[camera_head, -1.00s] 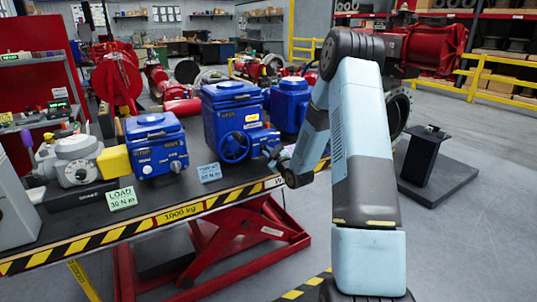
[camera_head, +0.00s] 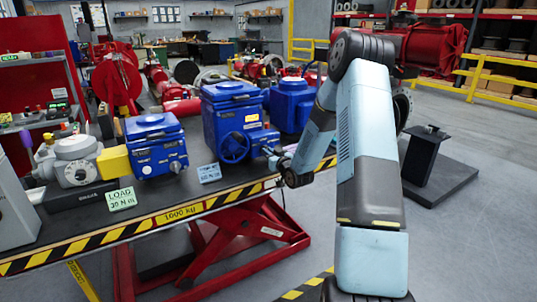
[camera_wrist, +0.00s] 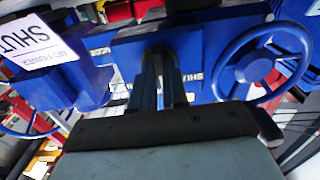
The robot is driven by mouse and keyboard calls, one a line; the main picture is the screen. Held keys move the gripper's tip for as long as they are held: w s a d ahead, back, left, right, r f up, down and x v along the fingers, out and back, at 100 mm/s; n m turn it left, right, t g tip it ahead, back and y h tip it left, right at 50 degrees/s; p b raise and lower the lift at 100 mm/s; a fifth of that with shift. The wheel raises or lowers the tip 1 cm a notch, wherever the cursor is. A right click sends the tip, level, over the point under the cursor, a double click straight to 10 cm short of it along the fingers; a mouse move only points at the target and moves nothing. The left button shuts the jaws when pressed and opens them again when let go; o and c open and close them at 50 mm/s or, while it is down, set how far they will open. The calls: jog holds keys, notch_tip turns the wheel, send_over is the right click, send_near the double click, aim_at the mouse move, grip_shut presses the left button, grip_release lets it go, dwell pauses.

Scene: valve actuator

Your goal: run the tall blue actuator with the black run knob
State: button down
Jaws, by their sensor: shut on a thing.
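The tall blue actuator (camera_head: 222,108) stands on the bench, with a blue handwheel (camera_head: 235,147) on its front. My gripper (camera_head: 274,157) is at its right side, low down, partly hidden by my wrist. In the wrist view, the two fingers of my gripper (camera_wrist: 160,82) point at the blue housing (camera_wrist: 115,50) and are shut on a dark knob (camera_wrist: 158,52), mostly hidden between the fingertips. The handwheel also shows on the right of the wrist view (camera_wrist: 228,72). How far the knob is turned cannot be seen.
A shorter blue actuator (camera_head: 157,145) stands to the left, beside a grey unit with a yellow block (camera_head: 114,162). Cards reading LOAD (camera_head: 121,199) and another text stand near the bench's striped edge (camera_head: 100,235). In the wrist view, a white SHUT card (camera_wrist: 40,42) is at left.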

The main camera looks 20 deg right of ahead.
jog(key=shift+f, duration=0.1)
dwell(0.3)
jog(key=c, duration=1.1)
grip_release()
jog(key=shift+c, duration=0.2)
jog(key=s+d, duration=0.2)
jog(key=s, duration=1.1)
jog(key=shift+s+d, duration=0.25)
jog(key=shift+d, duration=0.1)
